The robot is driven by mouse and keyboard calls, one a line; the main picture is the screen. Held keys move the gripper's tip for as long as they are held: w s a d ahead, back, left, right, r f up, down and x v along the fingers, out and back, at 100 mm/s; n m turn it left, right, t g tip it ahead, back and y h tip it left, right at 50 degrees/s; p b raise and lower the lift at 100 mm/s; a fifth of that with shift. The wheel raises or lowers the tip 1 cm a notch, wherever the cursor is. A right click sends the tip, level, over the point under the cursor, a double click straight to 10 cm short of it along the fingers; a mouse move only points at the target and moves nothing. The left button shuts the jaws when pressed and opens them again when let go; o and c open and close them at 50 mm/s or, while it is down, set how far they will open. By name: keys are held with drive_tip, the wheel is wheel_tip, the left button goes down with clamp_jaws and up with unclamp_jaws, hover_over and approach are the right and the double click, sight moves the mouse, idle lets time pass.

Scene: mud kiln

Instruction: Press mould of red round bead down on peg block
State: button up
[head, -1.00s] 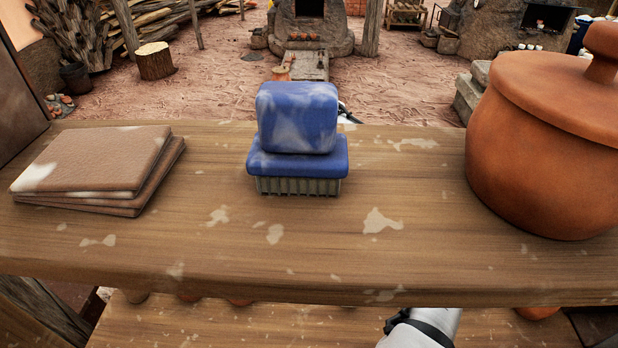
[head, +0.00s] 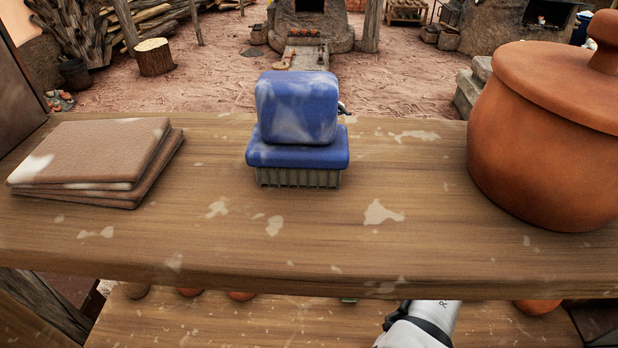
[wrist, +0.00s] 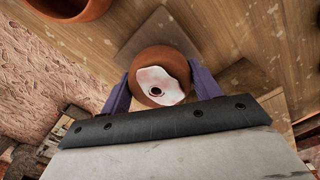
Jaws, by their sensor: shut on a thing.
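My gripper (wrist: 160,78), with purple-blue fingers, is shut on a round terracotta piece (wrist: 146,57) in the wrist view. A whitish patch with a small dark hole covers part of its face. It looks like the bead mould, but I cannot be sure. A flat grey-brown square (wrist: 160,32) lies just past it on the wood; I cannot tell whether this is the peg block or whether the held piece touches it. In the head view my gripper and the held piece are hidden; only part of my white arm shows below the upper board.
The upper board (head: 320,225) carries a blue block-shaped brush (head: 297,110), stacked brown slabs (head: 90,150) and a large lidded terracotta pot (head: 545,130). Rounded terracotta pieces (head: 240,296) peek out on the lower board (head: 230,320). The upper board's front is clear.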

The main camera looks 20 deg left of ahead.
drive_tip(key=shift+s+f, duration=0.1)
drive_tip(key=shift+f, duration=0.4)
idle(0.4)
drive_tip(key=o, duration=1.3)
drive_tip(key=shift+f, duration=0.1)
drive_tip(key=shift+o, duration=0.3)
